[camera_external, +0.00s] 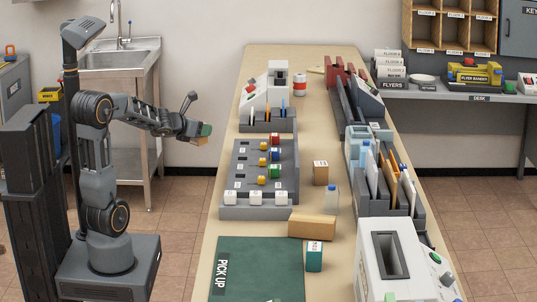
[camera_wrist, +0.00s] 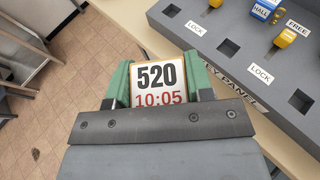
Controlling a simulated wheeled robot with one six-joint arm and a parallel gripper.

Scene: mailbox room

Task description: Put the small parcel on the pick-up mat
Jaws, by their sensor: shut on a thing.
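My gripper (camera_external: 203,132) is off the left side of the long table, above the floor. In the wrist view its green fingers (camera_wrist: 159,82) are shut on a small tan parcel (camera_wrist: 159,72) with a white label reading 520 and 10:05. Only a small tan part of the held parcel (camera_external: 200,141) shows below the fingers in the external view. The dark green pick-up mat (camera_external: 262,262) lies at the near left of the table, well away from my gripper. Its near part is cut off by the picture edge.
The grey key panel (camera_external: 245,197) stands on the table between my gripper and the mat. A long brown box (camera_external: 312,225) and a teal box (camera_external: 314,258) lie beside the mat's right side. A small brown box (camera_external: 321,172) and a bottle (camera_external: 331,200) stand farther back.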

